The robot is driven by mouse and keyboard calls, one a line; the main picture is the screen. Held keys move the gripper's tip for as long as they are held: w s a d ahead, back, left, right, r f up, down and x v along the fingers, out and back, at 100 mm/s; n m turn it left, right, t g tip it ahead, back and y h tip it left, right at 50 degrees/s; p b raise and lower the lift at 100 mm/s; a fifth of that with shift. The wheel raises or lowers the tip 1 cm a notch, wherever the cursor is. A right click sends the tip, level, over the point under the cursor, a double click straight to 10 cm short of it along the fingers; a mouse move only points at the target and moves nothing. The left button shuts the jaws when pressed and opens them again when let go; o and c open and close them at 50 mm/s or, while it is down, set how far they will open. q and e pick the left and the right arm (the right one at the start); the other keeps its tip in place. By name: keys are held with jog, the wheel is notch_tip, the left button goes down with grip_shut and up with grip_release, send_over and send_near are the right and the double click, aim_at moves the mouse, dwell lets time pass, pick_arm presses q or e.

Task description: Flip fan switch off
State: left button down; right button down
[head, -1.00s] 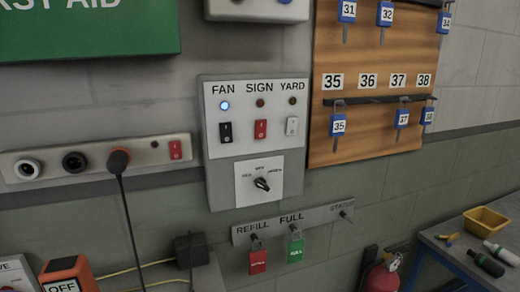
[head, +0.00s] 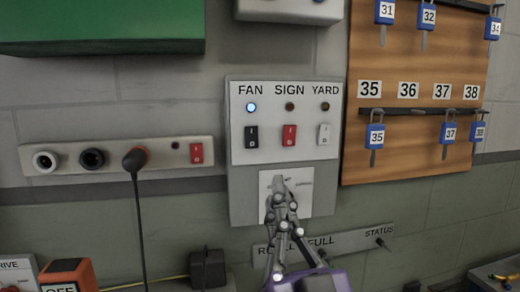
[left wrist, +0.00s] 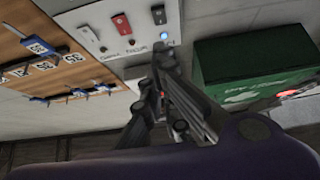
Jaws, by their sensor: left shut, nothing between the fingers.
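The black FAN switch (head: 251,136) is the leftmost of three rockers on the light grey switch panel (head: 236,205). The blue lamp (head: 251,107) above it is lit. The left wrist view shows the panel turned over, with the black switch (left wrist: 158,14) and lit lamp (left wrist: 164,36) near the top. My left gripper (head: 279,182) is shut and empty. In the head view its tips are below the switches, in front of the white selector plate (head: 300,203), and hide the knob. In the left wrist view its fingers (left wrist: 160,52) reach up just below the lamp.
The red SIGN switch (head: 289,135) and white YARD switch (head: 324,134) sit close to the right. A socket strip (head: 60,160) with a plugged cable is to the left. A wooden key board (head: 410,160) is to the right. A green box (head: 100,30) is upper left.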

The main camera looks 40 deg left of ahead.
aim_at(252, 137)
pick_arm(q)
jog(key=shift+s+a+r+n+g+y, duration=0.1)
jog(key=shift+s+r+n+g+y, duration=0.05)
jog(key=shift+s+n+g+y, duration=0.15)
pick_arm(e)
jog(key=shift+w+r, duration=0.15)
pick_arm(q)
jog(key=shift+w, duration=0.1)
